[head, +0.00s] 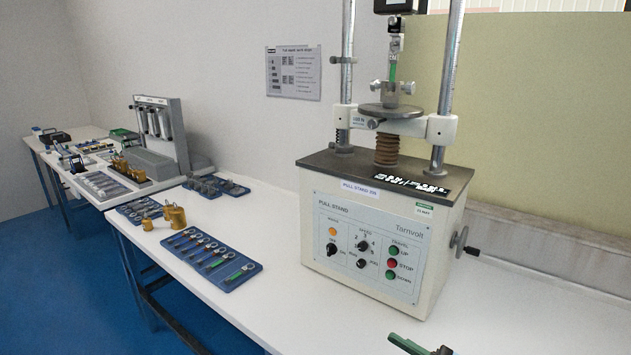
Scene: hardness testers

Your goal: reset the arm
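Neither of my grippers shows clearly in the head view, and neither of my arms can be made out. The pull stand (365,235) is a cream box with knobs and coloured buttons, standing on the white table (290,315). Above it, a round metal plate (390,111) sits on a brown bellows-like column between two steel posts. A green piece (393,68) hangs in the fixture above the plate.
A blue tray (236,283) of small tools lies left of the stand, with brass weights (175,216) behind it. A grey rack unit (160,130) stands farther left. A green and dark object (408,345) is cut off at the bottom edge. Table front centre is clear.

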